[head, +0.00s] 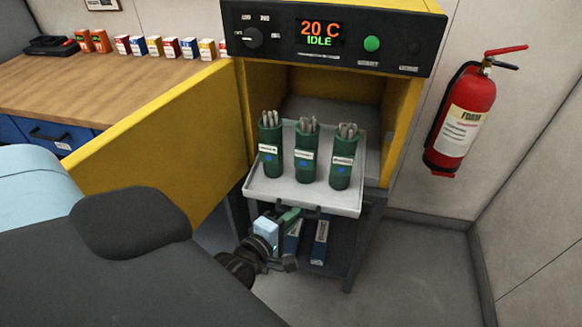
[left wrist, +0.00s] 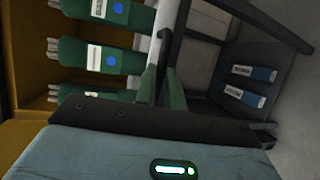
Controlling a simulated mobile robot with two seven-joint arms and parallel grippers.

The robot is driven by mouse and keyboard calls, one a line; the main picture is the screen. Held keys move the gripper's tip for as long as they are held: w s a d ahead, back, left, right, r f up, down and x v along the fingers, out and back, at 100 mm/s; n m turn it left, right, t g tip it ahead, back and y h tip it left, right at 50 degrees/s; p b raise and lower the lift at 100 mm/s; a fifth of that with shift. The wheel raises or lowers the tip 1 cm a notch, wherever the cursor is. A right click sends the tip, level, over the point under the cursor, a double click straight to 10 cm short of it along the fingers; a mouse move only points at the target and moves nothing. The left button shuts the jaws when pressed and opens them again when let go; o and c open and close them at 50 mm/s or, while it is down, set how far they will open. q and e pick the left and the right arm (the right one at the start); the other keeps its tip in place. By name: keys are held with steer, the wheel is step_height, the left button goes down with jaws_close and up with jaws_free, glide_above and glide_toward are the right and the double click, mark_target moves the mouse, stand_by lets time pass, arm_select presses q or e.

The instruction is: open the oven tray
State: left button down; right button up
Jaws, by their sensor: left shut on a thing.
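The yellow oven (head: 400,120) stands with its door (head: 160,135) swung wide open to the left. Its pale metal tray (head: 300,196) is slid out in front of the cavity and looks level. Three green canisters (head: 305,152) filled with rods stand upright on it; they also show in the left wrist view (left wrist: 110,60). My left gripper (head: 289,216) is at the tray's front edge, shut on the tray's dark handle (head: 311,210). The fingers partly hide the handle. In the left wrist view the tray edge (left wrist: 153,70) runs up from the fingers. My right gripper is not in view.
Below the oven, a dark stand holds blue boxes (head: 320,242). A red fire extinguisher (head: 463,115) hangs on the right wall. A wooden bench (head: 90,85) with small boxes lies behind the door. Floor (head: 420,275) at right is clear.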

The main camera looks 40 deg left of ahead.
arm_select(q)
steer(key=shift+s+d, duration=0.2)
steer(key=shift+s, duration=0.15)
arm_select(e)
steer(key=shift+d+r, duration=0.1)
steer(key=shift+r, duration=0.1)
arm_select(q)
steer(key=c, duration=1.8)
jaws_free()
steer(key=shift+o, duration=0.2)
steer(key=s+r, duration=0.1)
steer(key=s, duration=0.6)
steer(key=shift+s+d+r, duration=0.2)
steer(key=shift+s+r, duration=0.05)
steer(key=shift+s, duration=0.1)
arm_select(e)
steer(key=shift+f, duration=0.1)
